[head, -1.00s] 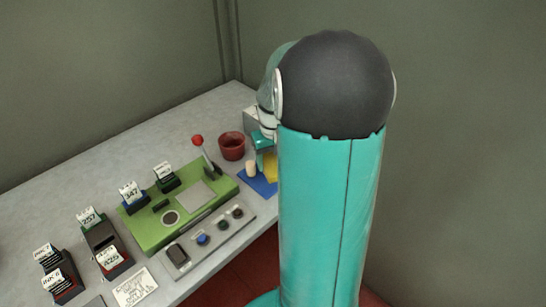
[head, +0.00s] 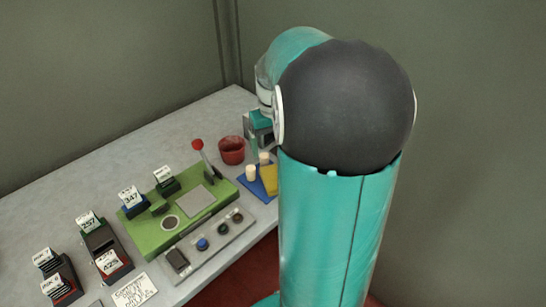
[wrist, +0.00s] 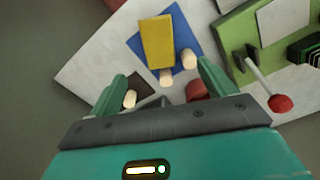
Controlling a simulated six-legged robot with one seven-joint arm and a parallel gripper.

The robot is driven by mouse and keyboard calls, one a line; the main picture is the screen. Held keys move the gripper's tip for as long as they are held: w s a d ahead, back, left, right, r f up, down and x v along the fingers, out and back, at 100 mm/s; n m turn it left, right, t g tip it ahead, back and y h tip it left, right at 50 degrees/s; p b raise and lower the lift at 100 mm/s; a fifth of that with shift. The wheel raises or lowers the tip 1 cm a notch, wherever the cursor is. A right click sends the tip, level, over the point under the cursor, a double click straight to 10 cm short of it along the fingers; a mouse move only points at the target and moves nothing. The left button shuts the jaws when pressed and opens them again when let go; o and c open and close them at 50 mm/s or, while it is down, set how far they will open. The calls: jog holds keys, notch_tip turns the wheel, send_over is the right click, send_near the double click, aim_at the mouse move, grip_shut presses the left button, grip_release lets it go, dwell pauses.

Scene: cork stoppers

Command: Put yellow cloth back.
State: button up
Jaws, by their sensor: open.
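The yellow cloth (wrist: 157,42) lies flat on a blue mat (wrist: 183,24) in the wrist view. In the head view the cloth (head: 269,179) is partly hidden behind my arm. Two pale cork stoppers (wrist: 189,59) (wrist: 166,76) are beside the cloth, by the edge of the blue mat. My gripper (wrist: 160,85) is open and empty, its two teal fingers spread apart above the table. In the head view, part of my gripper (head: 260,135) shows over the grey box, apart from the cloth.
A dark grey box (head: 252,128) with another cork (wrist: 129,99) stands behind the mat. A red cup (head: 231,150) and a green board (head: 165,232) with a red-knobbed lever (head: 198,145) are to the left. Labelled card holders line the table's left.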

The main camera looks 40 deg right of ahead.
notch_tip(320, 180, up, 5)
jog(key=s+a+r+n+t+h, duration=0.1)
jog(key=a+r, duration=0.1)
jog(key=a, duration=0.5)
jog(key=s+a+r+n+t, duration=0.1)
jog(key=s+a+r, duration=0.1)
jog(key=a, duration=0.6)
jog(key=s+a+n+t, duration=0.1)
jog(key=s+a, duration=0.2)
jog(key=a, duration=0.3)
jog(key=s+a+f+n+t+y, duration=0.1)
jog(key=s+a+t, duration=0.1)
jog(key=s+a, duration=0.2)
jog(key=shift+s+a+f+t, duration=0.2)
jog(key=shift+s+a+t, duration=0.1)
jog(key=shift+a, duration=0.65)
jog(key=shift+d, duration=0.1)
